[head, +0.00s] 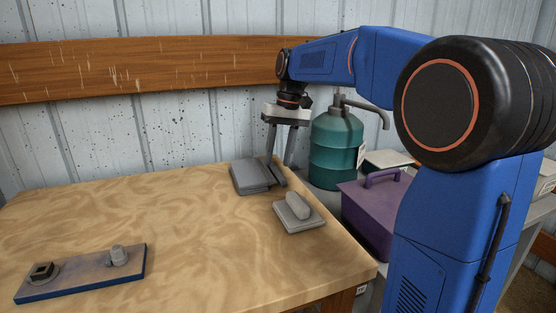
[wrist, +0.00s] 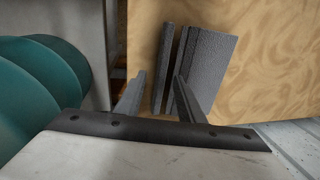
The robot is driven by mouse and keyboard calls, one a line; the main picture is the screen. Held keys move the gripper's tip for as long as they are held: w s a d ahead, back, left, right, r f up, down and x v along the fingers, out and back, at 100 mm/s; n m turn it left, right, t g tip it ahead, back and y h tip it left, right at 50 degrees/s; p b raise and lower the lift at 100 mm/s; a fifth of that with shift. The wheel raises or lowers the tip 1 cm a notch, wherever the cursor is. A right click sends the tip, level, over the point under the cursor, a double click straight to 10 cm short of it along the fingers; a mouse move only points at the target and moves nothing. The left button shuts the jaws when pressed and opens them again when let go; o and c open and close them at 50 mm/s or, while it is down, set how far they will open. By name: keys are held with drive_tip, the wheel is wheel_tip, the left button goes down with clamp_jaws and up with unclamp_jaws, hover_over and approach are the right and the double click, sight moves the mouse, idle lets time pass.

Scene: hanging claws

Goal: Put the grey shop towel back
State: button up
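What looks like the grey shop towel (head: 249,177) is a flat, folded, textured grey piece on the wooden table near its back right edge. In the wrist view the towel (wrist: 214,65) lies ahead of my gripper, with a narrow grey strip (wrist: 165,60) beside it, divided from it by dark lines. I cannot tell whether the strip is part of the towel. My gripper (head: 280,153) points down at the table's back right edge. In the wrist view the fingers of my gripper (wrist: 160,77) stand apart, with the strip's near end between them; contact is unclear.
A teal drum with a pump (head: 334,150) stands close right of my gripper. A purple lidded box (head: 369,211) is nearer. A grey pad (head: 299,223) bears a rounded grey object. A blue-edged board (head: 83,275) lies front left. The table's middle (head: 160,215) is clear.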

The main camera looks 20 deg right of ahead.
drive_tip(key=r, duration=0.5)
drive_tip(key=shift+d+r, duration=0.25)
drive_tip(key=shift+d, duration=0.1)
idle(0.3)
drive_tip(key=shift+r, duration=2)
